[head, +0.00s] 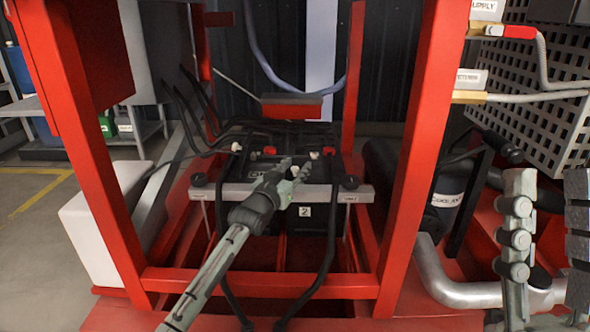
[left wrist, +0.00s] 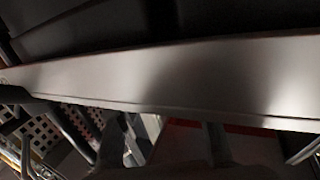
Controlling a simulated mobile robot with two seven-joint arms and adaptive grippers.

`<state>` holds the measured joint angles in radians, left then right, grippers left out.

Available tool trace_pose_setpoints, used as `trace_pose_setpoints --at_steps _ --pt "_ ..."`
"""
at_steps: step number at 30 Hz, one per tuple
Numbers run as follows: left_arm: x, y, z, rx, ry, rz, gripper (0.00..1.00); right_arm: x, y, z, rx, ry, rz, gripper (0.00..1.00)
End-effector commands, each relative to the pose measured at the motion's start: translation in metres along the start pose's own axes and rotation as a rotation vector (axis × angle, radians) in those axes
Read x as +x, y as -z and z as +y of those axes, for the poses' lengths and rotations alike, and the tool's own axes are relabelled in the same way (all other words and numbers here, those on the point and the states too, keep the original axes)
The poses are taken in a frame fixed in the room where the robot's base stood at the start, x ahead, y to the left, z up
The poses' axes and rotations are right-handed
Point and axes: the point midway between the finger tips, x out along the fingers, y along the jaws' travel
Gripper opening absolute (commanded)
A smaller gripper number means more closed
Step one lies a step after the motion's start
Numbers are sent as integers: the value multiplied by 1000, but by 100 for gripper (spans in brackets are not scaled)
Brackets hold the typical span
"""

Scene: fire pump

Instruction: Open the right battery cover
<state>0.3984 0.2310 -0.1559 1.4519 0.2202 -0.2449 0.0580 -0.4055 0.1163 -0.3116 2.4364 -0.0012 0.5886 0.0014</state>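A black battery box with a "2" label (head: 304,211) sits inside the red frame in the head view. Its dark top surface (head: 318,172) lies behind a pale metal bar (head: 233,191), partly covered by cables and my gripper. I cannot make out the outline of the right cover. My left gripper (head: 292,168) reaches in from the lower left, over the bar and the box's front edge. Its fingers look close together; I cannot tell if they hold anything. In the left wrist view a pale metal bar (left wrist: 160,75) fills the middle. My right gripper (head: 548,178) is at the right edge, fingers apart and empty.
Red uprights stand left (head: 100,190) and right (head: 420,130) of the battery bay, with a low red crossbar (head: 265,284) in front. Dark knobs (head: 349,182) stand at the bar's ends. A silver pipe (head: 440,285) and a perforated panel (head: 530,90) are at right.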

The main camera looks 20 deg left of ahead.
Motion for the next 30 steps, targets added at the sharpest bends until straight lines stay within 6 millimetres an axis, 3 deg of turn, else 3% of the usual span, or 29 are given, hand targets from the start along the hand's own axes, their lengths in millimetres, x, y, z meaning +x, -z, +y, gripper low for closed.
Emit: trace_pose_setpoints --at_steps 4,13,27,30 --pt "0 0 0 0 0 0 38 0 0 0 0 0 0 40" --pt "0 0 0 -1 0 0 0 0 0 0 0 0 -1 40" --pt "0 2 0 5 -1 -2 0 3 -1 0 0 0 -10 40" --pt "0 4 1 18 -1 -8 0 3 -11 -1 5 0 -79 40"
